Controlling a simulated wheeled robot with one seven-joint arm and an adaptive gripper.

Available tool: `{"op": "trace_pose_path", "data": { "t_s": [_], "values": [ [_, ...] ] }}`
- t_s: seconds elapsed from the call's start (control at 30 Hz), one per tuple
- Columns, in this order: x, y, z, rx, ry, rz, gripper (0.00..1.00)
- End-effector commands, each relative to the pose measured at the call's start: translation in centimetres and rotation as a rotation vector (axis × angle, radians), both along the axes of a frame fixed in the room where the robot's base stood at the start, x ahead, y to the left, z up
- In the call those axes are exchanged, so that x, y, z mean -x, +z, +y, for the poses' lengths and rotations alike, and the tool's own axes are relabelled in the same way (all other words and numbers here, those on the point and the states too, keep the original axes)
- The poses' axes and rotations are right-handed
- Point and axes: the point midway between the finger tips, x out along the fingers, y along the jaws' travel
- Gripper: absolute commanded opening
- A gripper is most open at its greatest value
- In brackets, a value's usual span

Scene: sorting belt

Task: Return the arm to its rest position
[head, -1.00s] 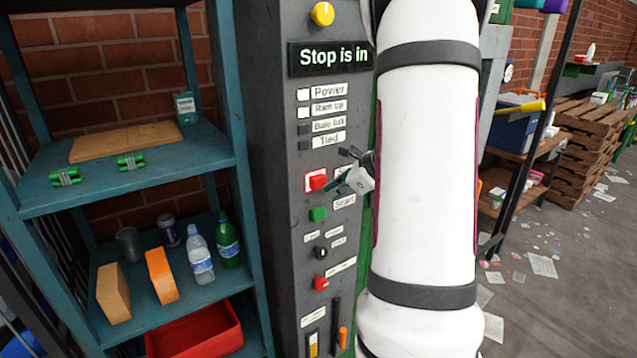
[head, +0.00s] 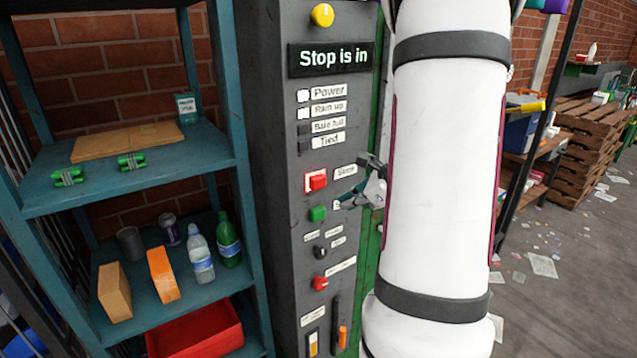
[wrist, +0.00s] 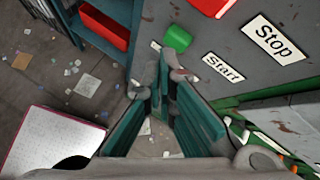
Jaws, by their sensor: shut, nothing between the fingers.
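My gripper (head: 358,190) is beside the grey control panel (head: 292,235) in the head view, partly hidden behind my white arm. It is shut and empty. In the wrist view its teal fingers (wrist: 163,72) come together close to the green Start button (wrist: 177,38), with the red Stop button (wrist: 212,5) beyond at the top edge. In the head view the red button (head: 317,180) sits above the green button (head: 317,214). The panel display (head: 334,57) reads "Stop is in". Whether the fingers touch the panel cannot be told.
A teal shelf (head: 140,178) with bottles, blocks and a red bin (head: 195,335) stands left of the panel. A rack (head: 530,150) and stacked pallets (head: 580,145) stand at the right. Papers litter the open floor (head: 575,270) there.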

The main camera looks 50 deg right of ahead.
Motion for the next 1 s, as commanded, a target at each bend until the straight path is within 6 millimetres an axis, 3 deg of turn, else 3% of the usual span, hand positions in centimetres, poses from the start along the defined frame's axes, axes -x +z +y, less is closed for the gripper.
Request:
{"op": "trace_pose_path", "data": {
  "t_s": [0.5,0.63,0.77,0.87,1.0],
  "values": [
    [0.0,0.0,0.0,0.000,0.001,0.000,0.00],
    [-0.6,0.7,1.5,0.024,0.058,0.000,0.00],
    [-2.1,2.9,6.6,0.120,0.271,0.003,0.00],
    [-2.8,5.2,12.9,0.251,0.538,0.004,0.00],
    [-1.6,7.6,21.0,0.473,0.924,0.003,0.00]
  ]
}}
